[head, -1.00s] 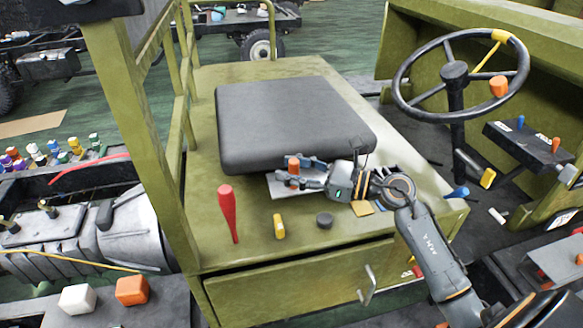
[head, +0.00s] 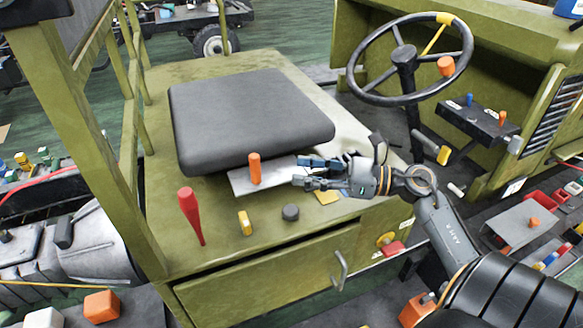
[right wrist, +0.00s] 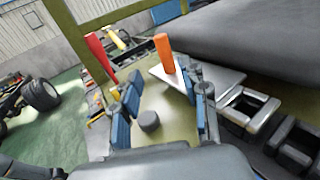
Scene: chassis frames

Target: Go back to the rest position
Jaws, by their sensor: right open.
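My right gripper (head: 308,173) is open and empty, just right of an orange cylinder (head: 254,169) in the head view. The cylinder stands upright on a flat grey plate (head: 237,185) in front of the black seat cushion (head: 245,112). In the right wrist view the open fingers (right wrist: 165,110) point toward the orange cylinder (right wrist: 164,54), with a clear gap to it. My left gripper is not in view.
A red handle (head: 190,213), a yellow piece (head: 245,223) and a dark round knob (head: 290,212) stand on the olive seat box near the gripper. A steering wheel (head: 447,83) and a lever console (head: 480,122) are at right.

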